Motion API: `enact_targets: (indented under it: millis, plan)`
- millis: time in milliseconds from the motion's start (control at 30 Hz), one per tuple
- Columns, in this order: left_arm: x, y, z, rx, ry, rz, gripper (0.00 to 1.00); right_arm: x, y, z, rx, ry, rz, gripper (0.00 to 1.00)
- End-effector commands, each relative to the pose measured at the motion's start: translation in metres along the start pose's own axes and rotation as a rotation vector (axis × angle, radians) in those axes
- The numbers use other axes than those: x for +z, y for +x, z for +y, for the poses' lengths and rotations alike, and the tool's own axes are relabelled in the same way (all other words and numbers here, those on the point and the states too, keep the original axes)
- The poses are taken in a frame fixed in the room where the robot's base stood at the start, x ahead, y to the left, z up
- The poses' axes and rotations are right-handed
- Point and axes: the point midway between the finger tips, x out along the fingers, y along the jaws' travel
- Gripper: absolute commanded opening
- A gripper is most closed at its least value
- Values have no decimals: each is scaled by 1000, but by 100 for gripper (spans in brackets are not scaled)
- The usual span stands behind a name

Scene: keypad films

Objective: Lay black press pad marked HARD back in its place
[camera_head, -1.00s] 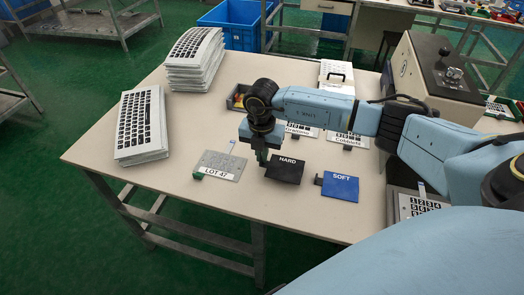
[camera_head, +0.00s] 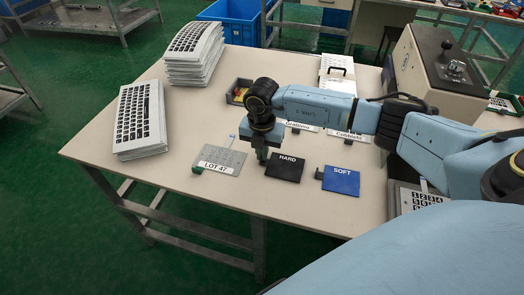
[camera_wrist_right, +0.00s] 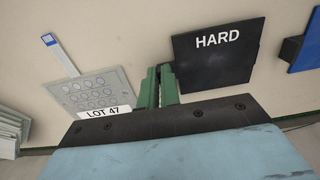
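The black press pad marked HARD (camera_head: 285,168) is flat and level at the front middle of the table (camera_head: 220,112). I cannot tell whether it rests on the table or hangs just above it. My right gripper (camera_head: 262,154) points down at the pad's left edge. In the right wrist view its green fingers (camera_wrist_right: 159,88) are close together beside the pad (camera_wrist_right: 218,54), seemingly around its side tab, which they mostly hide. The blue press pad marked SOFT (camera_head: 341,180) lies to the right, its dark tab on its left. My left gripper is not in view.
A grey LOT 47 plate (camera_head: 222,160) lies close left of the gripper. Labelled film sheets (camera_head: 346,135) lie behind, partly under my arm. Keyboard film stacks (camera_head: 140,122) stand at the left. A grey machine (camera_head: 430,65) stands at the right. The front left table is bare.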

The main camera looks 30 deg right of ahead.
Motion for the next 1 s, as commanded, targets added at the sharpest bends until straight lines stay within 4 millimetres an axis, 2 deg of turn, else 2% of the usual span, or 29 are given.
enact_targets:
  millis: [433, 500, 633, 1000]
  plan:
    - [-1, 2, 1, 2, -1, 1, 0, 0, 4, 0, 0, 0, 0, 0]
    - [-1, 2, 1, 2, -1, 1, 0, 0, 4, 0, 0, 0, 0, 12]
    - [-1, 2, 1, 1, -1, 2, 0, 0, 4, 0, 0, 0, 0, 29]
    - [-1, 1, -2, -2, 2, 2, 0, 0, 2, 0, 0, 0, 0, 30]
